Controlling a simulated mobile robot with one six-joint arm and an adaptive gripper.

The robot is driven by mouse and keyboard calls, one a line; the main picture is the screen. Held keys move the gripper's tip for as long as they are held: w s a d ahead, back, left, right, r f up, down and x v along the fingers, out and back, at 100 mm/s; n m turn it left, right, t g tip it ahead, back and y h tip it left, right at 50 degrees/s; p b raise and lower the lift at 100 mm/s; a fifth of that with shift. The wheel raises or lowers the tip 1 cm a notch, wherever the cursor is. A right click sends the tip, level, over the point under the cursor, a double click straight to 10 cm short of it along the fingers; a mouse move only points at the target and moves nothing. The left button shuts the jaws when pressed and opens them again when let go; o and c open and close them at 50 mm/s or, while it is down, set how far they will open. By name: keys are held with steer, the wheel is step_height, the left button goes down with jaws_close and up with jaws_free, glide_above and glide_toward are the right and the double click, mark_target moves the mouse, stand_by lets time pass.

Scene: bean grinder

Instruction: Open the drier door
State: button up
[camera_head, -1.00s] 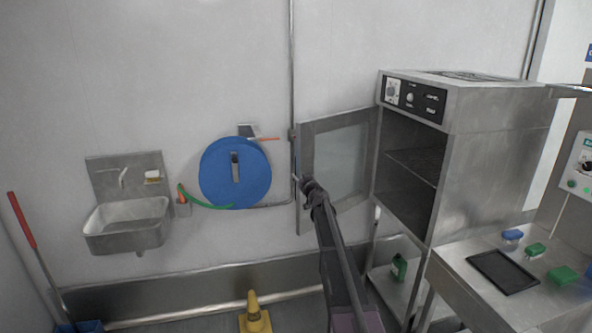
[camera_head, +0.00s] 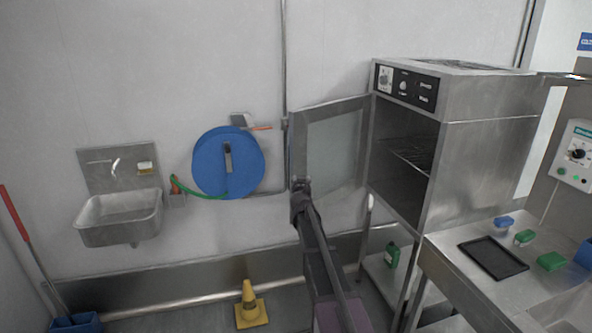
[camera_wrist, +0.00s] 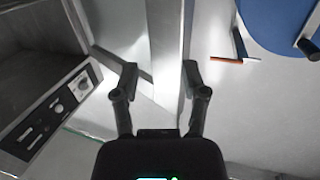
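The drier (camera_head: 480,170) is a steel cabinet on a stand, with a black control panel (camera_head: 407,87) along its top front. Its door (camera_head: 333,148), a steel frame with a glass pane, stands wide open to the left, so the dark inside with a wire rack (camera_head: 415,155) shows. My gripper (camera_head: 301,186) is at the lower free edge of the door. In the wrist view my gripper (camera_wrist: 160,78) has its two fingers well apart, with the door's edge (camera_wrist: 166,50) appearing between them. Whether a finger touches the door I cannot tell. The door's handle is not clearly seen.
A steel table (camera_head: 450,255) with a black tray (camera_head: 493,258) stands at right. A yellow cone (camera_head: 250,308) stands on the floor. A blue hose reel (camera_head: 210,165) and a sink (camera_head: 120,215) are on the wall at left.

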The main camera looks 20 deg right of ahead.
steer(key=s+a+f+g, duration=0.2)
steer(key=s+f+g, duration=0.15)
steer(key=s, duration=0.35)
steer(key=s+a+f+m+g, duration=0.1)
steer(key=s+a+f+g, duration=0.1)
steer(key=s+f, duration=0.3)
steer(key=s+a+f+g, duration=0.3)
steer(key=s, duration=0.5)
steer(key=s+a+f+n+g+y, duration=0.2)
steer(key=s+a, duration=0.5)
steer(key=s, duration=0.4)
steer(key=s+a+f+n+g+y, duration=0.3)
steer(key=s+a+g+y, duration=0.1)
steer(key=s, duration=0.7)
steer(key=a+g, duration=0.1)
steer(key=a, duration=0.1)
steer(key=shift+a+f, duration=0.35)
